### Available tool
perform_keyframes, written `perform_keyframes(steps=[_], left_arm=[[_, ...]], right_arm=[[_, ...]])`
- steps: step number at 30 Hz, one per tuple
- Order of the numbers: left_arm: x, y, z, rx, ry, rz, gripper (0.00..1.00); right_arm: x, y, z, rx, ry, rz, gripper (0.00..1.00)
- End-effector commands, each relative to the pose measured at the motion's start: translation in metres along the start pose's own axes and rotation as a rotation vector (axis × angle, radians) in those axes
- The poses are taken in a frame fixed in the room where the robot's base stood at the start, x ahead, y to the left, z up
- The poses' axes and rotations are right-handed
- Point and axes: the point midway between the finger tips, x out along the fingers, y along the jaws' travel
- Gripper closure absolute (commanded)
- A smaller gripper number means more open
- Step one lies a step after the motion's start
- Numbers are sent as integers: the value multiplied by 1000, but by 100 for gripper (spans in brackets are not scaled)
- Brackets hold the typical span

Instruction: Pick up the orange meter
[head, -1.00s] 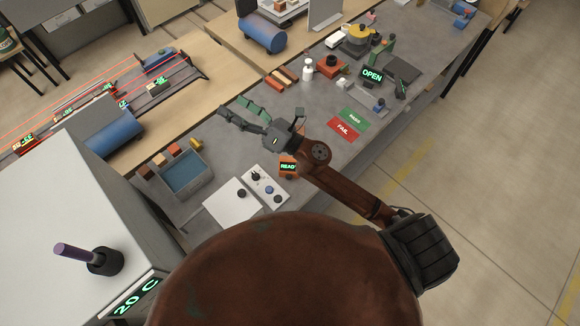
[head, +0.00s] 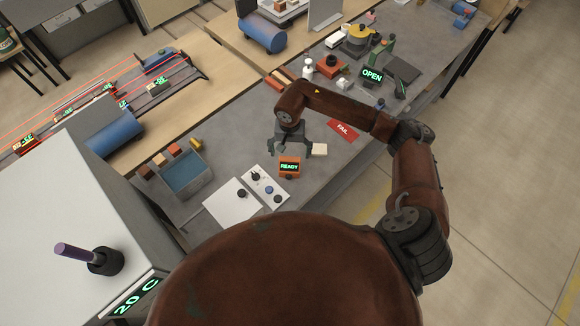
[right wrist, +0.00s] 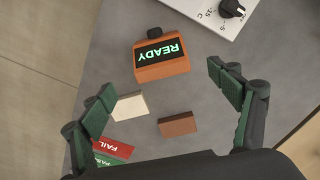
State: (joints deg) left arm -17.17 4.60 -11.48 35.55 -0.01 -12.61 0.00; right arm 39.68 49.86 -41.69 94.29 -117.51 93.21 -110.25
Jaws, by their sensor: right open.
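The orange meter (head: 289,167) stands on the grey bench in the head view, its dark display reading READY in green. In the right wrist view the orange meter (right wrist: 161,58) lies beyond and between my fingertips, apart from both. My right gripper (head: 291,147) is open and empty, just behind the meter in the head view. Its two green-padded fingers spread wide in the right wrist view (right wrist: 160,80). My left gripper is not in view.
A cream block (right wrist: 129,106) and a brown block (right wrist: 177,124) lie between my fingers. A white knob panel (head: 264,188) and white plate (head: 232,202) are beside the meter. A blue-bottomed tray (head: 207,181) stands left. The red FAIL pad (head: 343,131) lies right.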

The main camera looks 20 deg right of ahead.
Motion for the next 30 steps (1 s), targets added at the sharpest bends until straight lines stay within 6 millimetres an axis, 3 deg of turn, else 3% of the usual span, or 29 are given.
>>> perform_keyframes(steps=[18, 26, 30], left_arm=[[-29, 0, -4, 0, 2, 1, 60], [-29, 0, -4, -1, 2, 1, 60], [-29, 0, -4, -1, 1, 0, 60]], right_arm=[[71, -1, 3, 1, -5, 1, 17], [74, -1, 2, 0, -3, 1, 18], [74, -1, 2, 0, -4, 1, 28]])
